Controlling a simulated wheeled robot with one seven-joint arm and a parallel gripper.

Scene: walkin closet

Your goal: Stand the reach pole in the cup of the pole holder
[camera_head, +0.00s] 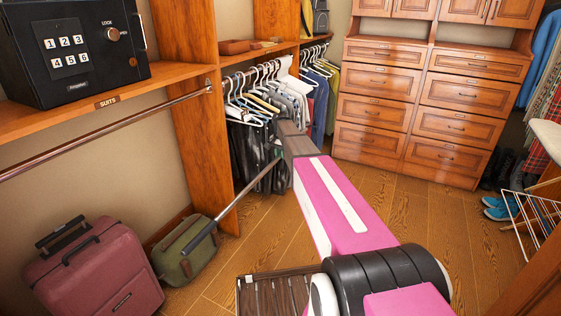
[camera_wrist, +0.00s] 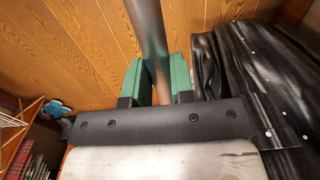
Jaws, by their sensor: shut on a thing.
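The reach pole (camera_head: 235,202) is a thin grey shaft with a thick black end (camera_head: 201,237). In the head view it slants from my arm's far end down to the left, its black end in front of the green bag. In the wrist view the grey shaft (camera_wrist: 150,28) passes between the green fingers of my gripper (camera_wrist: 159,72), which is shut on it.
A green bag (camera_head: 178,255) and a red suitcase (camera_head: 95,275) stand on the floor at left. Hanging clothes (camera_head: 255,155) are close to my gripper; dark clothing (camera_wrist: 240,75) is at its right in the wrist view. Floor (camera_head: 400,213) before the drawers (camera_head: 450,125) is clear.

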